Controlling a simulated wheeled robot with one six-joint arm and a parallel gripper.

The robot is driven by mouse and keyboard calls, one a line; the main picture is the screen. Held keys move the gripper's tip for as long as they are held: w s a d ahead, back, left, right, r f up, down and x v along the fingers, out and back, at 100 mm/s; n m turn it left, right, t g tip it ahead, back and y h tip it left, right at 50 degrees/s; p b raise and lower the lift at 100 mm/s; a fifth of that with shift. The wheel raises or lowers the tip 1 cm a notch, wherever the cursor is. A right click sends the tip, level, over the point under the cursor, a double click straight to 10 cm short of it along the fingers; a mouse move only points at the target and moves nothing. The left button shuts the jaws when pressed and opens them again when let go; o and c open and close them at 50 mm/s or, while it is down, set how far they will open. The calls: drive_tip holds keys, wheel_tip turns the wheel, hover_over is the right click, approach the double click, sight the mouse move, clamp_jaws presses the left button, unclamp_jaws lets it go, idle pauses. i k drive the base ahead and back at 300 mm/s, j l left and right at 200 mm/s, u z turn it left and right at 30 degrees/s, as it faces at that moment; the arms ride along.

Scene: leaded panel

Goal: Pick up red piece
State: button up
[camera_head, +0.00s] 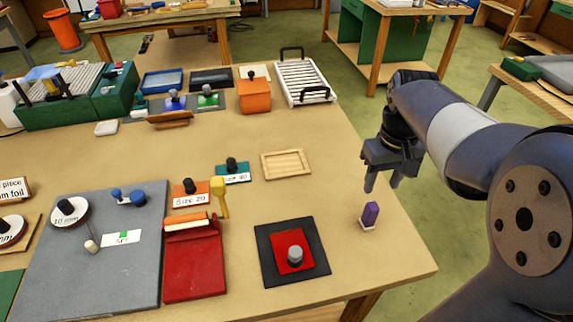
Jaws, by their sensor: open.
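A red square piece (280,263) with a grey knob lies on a black square mat (308,273) near the front edge of the table. A larger red slab (193,272) lies to its left, with an orange roller (187,224) at its top end. My gripper (383,184) is open and empty, with its fingers pointing down near the table's right edge. It is up and to the right of the red piece in the picture, well apart from it.
A purple block (370,213) stands on a small white base just below my gripper in the picture. A wooden tray (286,164) lies left of the gripper. A grey board (90,265) with knobbed discs fills the left front. Bare tabletop (325,200) separates gripper and mat.

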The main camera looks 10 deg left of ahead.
sight(292, 252)
drive_tip(key=k+u, duration=0.1)
drive_tip(key=u, duration=0.3)
drive_tip(key=k+j+u, duration=0.1)
drive_tip(key=u, duration=0.25)
drive_tip(key=j+u, duration=0.2)
drive_tip(key=u, duration=0.2)
drive_tip(key=k, duration=0.05)
